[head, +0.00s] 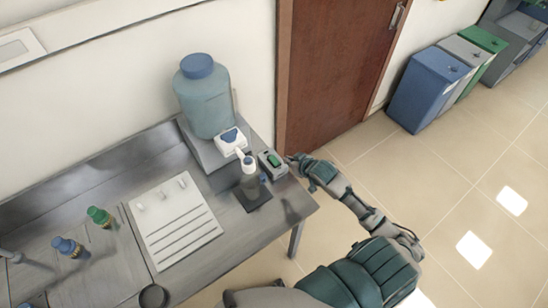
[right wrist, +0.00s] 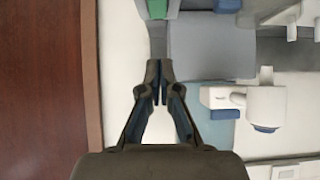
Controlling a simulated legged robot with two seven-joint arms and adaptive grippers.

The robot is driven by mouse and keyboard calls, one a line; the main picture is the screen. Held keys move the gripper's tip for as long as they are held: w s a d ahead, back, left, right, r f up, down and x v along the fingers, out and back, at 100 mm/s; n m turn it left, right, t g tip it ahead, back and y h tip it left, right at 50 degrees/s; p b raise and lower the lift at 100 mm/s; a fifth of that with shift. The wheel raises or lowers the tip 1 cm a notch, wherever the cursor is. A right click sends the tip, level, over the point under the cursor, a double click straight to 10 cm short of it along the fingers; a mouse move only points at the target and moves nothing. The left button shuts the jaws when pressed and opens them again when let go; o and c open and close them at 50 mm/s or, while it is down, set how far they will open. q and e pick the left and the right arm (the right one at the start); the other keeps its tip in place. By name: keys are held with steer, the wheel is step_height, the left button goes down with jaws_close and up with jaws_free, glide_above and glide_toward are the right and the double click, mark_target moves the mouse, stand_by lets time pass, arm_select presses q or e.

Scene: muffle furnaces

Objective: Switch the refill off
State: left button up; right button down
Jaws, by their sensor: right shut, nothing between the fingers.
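A small grey box with a green rocker switch (head: 273,160) sits at the right end of the bench, beside the white dispenser. The green switch part also shows at the top edge of the right wrist view (right wrist: 157,8). My right gripper (head: 291,158) is just right of the box in the head view. In the right wrist view its fingers (right wrist: 160,82) are together and empty, with the green part beyond their tips. I cannot tell whether the tips touch the box. My left gripper is not seen.
A large teal jug (head: 203,100) with a blue cap stands behind a white dispenser (head: 229,141). A bottle (head: 249,180) stands near the box on a dark pad. A white panel (head: 176,222) and small bottles with green (head: 99,215) and blue caps are left. A brown door (head: 340,70) is behind.

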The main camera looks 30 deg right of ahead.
steer(key=d, duration=0.2)
glide_above(273, 158)
steer(key=s, duration=0.2)
step_height(273, 158, down, 5)
steer(key=shift+s+d+r+p, duration=0.1)
steer(key=shift+s+d+p, duration=0.05)
steer(key=shift+p, duration=0.2)
steer(key=f, duration=0.3)
steer(key=shift+w+d+f, duration=0.2)
steer(key=shift+w+f, duration=0.05)
steer(key=shift+f, duration=0.25)
steer(key=shift+a, duration=0.35)
steer(key=shift+w+a, duration=0.1)
steer(key=shift+a, duration=0.05)
steer(key=shift+w+f, duration=0.2)
steer(key=shift+f, duration=0.05)
steer(key=shift+s, duration=0.2)
steer(key=shift+s+d+r, duration=0.1)
steer(key=shift+s+d, duration=0.1)
steer(key=shift+d, duration=0.1)
steer(key=shift+w+d, duration=0.1)
steer(key=shift+w, duration=0.45)
steer(key=shift+w+a+r, duration=0.1)
steer(key=shift+w+a, duration=0.2)
steer(key=shift+w, duration=0.05)
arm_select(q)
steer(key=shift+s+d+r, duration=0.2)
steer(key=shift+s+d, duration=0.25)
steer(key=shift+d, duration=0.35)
